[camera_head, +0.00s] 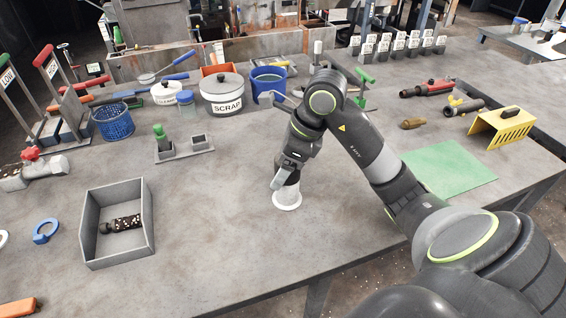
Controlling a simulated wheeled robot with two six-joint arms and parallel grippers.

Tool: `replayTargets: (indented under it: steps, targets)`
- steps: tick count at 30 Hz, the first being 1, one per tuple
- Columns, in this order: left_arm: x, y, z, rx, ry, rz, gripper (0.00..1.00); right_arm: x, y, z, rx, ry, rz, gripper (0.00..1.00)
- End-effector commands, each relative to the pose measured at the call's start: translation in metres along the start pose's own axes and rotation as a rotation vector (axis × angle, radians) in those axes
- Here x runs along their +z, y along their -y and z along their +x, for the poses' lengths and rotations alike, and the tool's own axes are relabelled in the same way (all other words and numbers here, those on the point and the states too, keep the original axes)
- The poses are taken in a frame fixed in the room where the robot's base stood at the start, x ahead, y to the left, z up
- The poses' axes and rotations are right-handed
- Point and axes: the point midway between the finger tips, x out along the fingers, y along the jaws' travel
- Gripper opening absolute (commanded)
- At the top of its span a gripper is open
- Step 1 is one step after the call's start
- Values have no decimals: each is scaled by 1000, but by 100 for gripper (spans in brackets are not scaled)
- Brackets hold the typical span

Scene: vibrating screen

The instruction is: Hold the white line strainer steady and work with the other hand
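A white flanged piece, apparently the white line strainer (287,199), stands upright on the bench near the middle, its round flange at the bottom. My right arm comes in from the right and bends down over it. My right gripper (285,178) is at the top of the white piece, with its fingers overlapping the upper part. The fingers hide that upper part, and I cannot tell whether they are closed on it. My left gripper is not in view.
A grey open tray (86,222) holding a dark speckled part is at the left. A blue ring (46,231) lies beside it. Behind stand a SCRAP pot (222,103), a blue basket (113,123) and a blue bucket (268,82). A green mat (455,168) lies right; the front middle is clear.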

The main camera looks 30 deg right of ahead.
Motion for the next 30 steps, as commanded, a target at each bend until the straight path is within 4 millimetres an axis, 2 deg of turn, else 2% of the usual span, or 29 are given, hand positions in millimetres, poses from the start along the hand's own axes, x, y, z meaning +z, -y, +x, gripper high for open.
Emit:
replayTargets:
  steps: [1, 10, 11, 16, 25, 30]
  targets:
    - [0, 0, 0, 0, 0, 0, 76, 0, 0, 0, 0, 0, 0, 67]
    - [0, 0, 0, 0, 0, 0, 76, 0, 0, 0, 0, 0, 0, 29]
    - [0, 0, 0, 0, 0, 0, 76, 0, 0, 0, 0, 0, 0, 55]
    - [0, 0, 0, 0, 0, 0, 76, 0, 0, 0, 0, 0, 0, 76]
    - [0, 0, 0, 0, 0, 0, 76, 0, 0, -2, -1, 0, 0, 76]
    - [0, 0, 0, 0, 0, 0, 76, 0, 2, -16, -6, 0, -1, 76]
